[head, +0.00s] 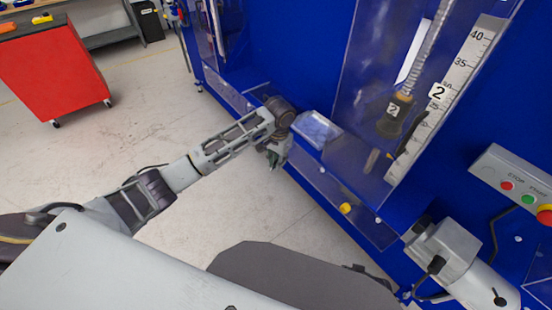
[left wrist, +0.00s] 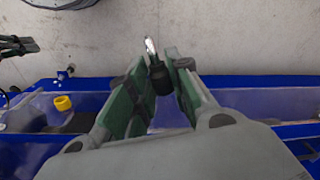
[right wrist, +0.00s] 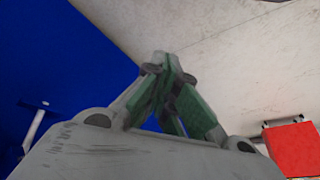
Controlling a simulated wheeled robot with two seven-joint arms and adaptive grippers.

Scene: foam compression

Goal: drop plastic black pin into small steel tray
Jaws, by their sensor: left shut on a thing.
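My left gripper (head: 273,157) is in front of the blue machine, over its clear-walled ledge. In the left wrist view, its green-padded fingers (left wrist: 158,88) are shut on the black pin (left wrist: 161,80), which has a bright metallic tip. The pin is too small to make out in the head view. A pale, shiny box-like piece (head: 318,130), possibly the small steel tray, sits against the machine just right of the left gripper. My right gripper (right wrist: 168,62) is shut and empty, with its fingertips together in the right wrist view.
A yellow piece (head: 345,208) lies on the ledge (head: 325,185), also seen in the left wrist view (left wrist: 63,103). A clear panel covers a spring and ruler (head: 465,70). A control box with buttons (head: 515,185) is at right. A red cabinet (head: 50,65) stands far left on open floor.

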